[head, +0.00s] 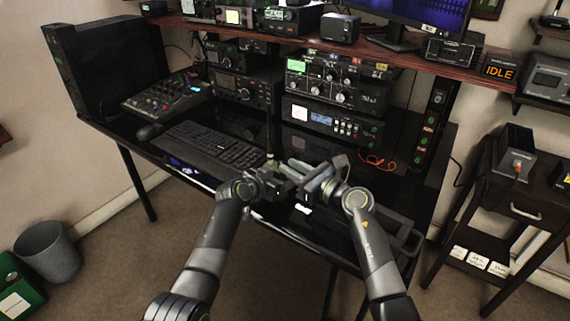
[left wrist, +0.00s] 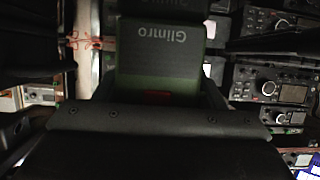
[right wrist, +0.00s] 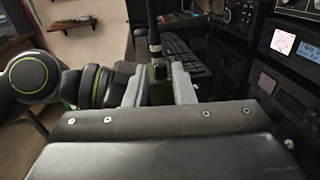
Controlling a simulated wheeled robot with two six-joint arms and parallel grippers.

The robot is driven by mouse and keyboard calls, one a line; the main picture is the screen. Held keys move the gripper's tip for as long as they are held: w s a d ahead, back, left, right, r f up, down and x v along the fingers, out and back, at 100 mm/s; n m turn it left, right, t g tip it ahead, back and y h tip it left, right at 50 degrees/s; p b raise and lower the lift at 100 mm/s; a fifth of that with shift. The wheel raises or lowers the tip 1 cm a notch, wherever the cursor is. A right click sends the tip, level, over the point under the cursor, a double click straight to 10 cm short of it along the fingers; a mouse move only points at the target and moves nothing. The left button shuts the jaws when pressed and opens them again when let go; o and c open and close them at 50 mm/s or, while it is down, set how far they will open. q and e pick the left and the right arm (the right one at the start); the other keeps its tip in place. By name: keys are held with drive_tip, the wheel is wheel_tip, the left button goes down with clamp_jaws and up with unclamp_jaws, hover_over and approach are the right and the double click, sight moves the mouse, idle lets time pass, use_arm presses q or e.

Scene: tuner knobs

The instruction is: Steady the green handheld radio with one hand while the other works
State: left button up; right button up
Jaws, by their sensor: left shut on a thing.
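The green handheld radio (head: 271,163) is up off the desk near its front edge, its thin black antenna pointing up in the head view. In the left wrist view its green body (left wrist: 160,62) fills the middle, with pale lettering. My left gripper (head: 280,180) is shut on the radio; its fingers are mostly hidden. My right gripper (head: 300,167) is close beside the radio from the right. In the right wrist view its two pale fingers (right wrist: 159,84) stand apart, with the radio's top (right wrist: 160,95) and antenna base between them. Whether they touch it is unclear.
A keyboard (head: 212,145) and a dark mouse (head: 150,132) lie on the black desk. Stacked radio units (head: 335,85) stand behind my grippers. A red cable (head: 377,160) curls at the right. A side table (head: 505,190) stands further right.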

drive_tip(key=shift+x, duration=1.45)
drive_tip(key=shift+c, duration=0.4)
clamp_jaws()
drive_tip(key=shift+n+g+y, duration=0.3)
drive_tip(key=shift+g, duration=0.1)
drive_tip(key=shift+w+d+f+n+g+y, duration=0.1)
drive_tip(key=shift+d+n+g+y, duration=0.05)
drive_tip(key=shift+n+g+y, duration=0.75)
drive_tip(key=shift+w+n+g+y, duration=0.15)
drive_tip(key=shift+n+g+y, duration=0.75)
drive_tip(key=shift+n+g, duration=1)
drive_tip(key=shift+g, duration=0.9)
